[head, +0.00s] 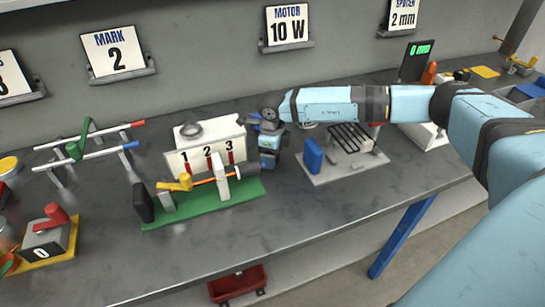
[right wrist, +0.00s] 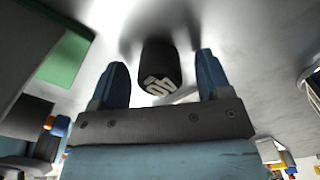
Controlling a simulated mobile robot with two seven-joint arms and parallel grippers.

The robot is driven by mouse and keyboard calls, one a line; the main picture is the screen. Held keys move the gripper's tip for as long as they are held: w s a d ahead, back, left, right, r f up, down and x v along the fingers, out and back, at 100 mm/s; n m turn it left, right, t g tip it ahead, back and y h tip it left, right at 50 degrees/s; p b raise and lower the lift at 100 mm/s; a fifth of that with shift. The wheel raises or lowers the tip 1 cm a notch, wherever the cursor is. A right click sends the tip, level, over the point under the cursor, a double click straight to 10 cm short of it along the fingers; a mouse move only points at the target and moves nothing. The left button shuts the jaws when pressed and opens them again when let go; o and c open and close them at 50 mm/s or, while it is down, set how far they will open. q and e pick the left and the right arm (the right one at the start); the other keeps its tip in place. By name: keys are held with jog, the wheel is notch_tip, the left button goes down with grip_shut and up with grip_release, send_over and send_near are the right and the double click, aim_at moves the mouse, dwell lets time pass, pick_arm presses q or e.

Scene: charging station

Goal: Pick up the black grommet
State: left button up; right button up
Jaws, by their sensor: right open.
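A short black cylinder with pale markings on its end face (right wrist: 160,68), which looks like the black grommet, stands on the grey bench in the right wrist view. My right gripper (right wrist: 162,60) is open, with one blue finger on each side of it. Gaps show between the cylinder and both fingers, so it is not clamped. In the head view my right gripper (head: 268,161) points down at the bench, just right of the white 1-2-3 block. I cannot make out the grommet there; the gripper probably hides it. My left gripper is not in view.
A green-based fixture (head: 205,209) with an orange rod and the white 1-2-3 block (head: 190,137) stand close on the left. A grey plate with a blue block (head: 312,155) and a dark rack (head: 350,137) stands close on the right. The bench front (head: 290,222) is clear.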

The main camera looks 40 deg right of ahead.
jog(key=c, duration=1)
notch_tip(320, 180, up, 20)
jog(key=p, duration=0.1)
